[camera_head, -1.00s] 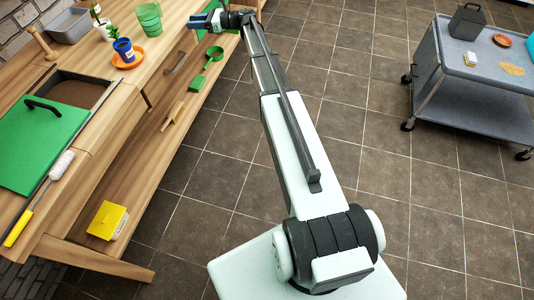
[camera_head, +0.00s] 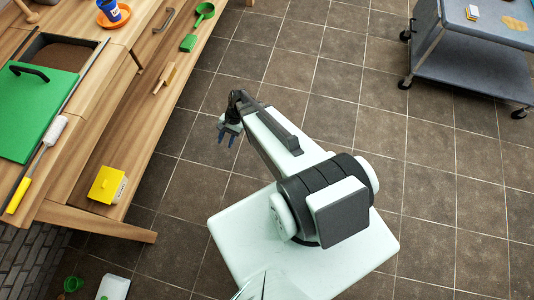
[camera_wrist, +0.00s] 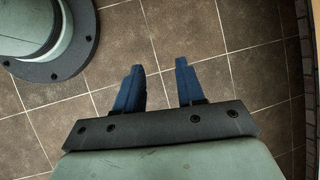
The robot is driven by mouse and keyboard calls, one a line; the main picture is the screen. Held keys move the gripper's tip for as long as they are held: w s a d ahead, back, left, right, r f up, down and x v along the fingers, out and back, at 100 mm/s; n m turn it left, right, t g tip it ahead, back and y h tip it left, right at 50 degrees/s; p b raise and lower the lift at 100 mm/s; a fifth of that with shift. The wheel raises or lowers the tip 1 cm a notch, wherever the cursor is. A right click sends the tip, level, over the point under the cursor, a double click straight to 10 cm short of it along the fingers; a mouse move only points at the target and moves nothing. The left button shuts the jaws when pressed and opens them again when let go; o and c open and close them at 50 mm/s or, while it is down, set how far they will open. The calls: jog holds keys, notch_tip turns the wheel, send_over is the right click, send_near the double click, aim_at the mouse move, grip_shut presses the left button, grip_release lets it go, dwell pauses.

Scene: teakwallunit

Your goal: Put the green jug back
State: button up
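My gripper (camera_head: 229,133) hangs over the tiled floor, between the bench and my base. In the wrist view my gripper (camera_wrist: 160,68) has its two blue fingers apart, with only floor tiles between them. A small green vessel (camera_head: 72,284) stands on the floor at the bottom left; it is small and near the edge, so I cannot tell if it is the green jug. My gripper is well away from it. No other jug shows clearly.
The wooden bench (camera_head: 100,140) at left carries a green board (camera_head: 35,110) and a blue cup (camera_head: 110,10). Its lower shelf holds a yellow box (camera_head: 106,185) and a green scoop (camera_head: 198,28). A white object (camera_head: 113,287) lies at bottom left. A grey cart (camera_head: 470,60) stands right.

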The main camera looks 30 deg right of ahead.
jog(key=s+d+f+n+g+h, duration=0.1)
jog(key=s+n, duration=0.4)
jog(key=s, duration=0.7)
jog(key=s+d+f+n+g+h, duration=0.2)
jog(key=s+d+n+g+h, duration=0.1)
jog(key=s, duration=1)
jog(key=shift+d+n+h, duration=0.55)
jog(key=shift+n+h, duration=0.35)
jog(key=shift+h, duration=0.1)
jog(key=shift+s, duration=0.1)
jog(key=shift+c, duration=0.2)
